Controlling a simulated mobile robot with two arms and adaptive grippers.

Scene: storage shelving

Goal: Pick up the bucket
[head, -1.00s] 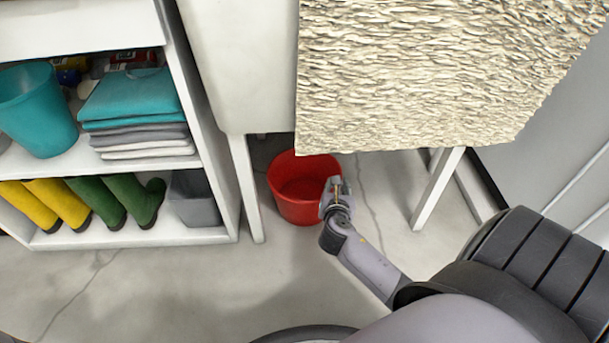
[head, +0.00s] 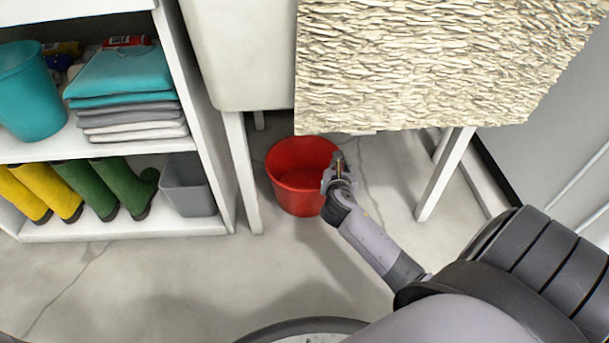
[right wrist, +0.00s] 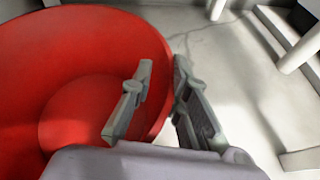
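The red bucket (head: 290,190) stands upright on the floor under the raised white cabinet, just right of its front leg. It seems empty and fills the left of the right wrist view (right wrist: 60,70). My right gripper (head: 333,165) is at the bucket's right rim. In the right wrist view its fingers (right wrist: 163,72) straddle the rim, one over the inside and one outside. They stand apart, with a strip of red wall showing between them; contact with the wall is hard to tell. My left gripper is out of view.
A white shelf (head: 130,228) at left holds a teal bucket (head: 28,95), folded cloths (head: 125,100), rubber boots (head: 120,185) and a grey bin (head: 187,185). A white leg (head: 443,180) stands right. Floor in front is clear.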

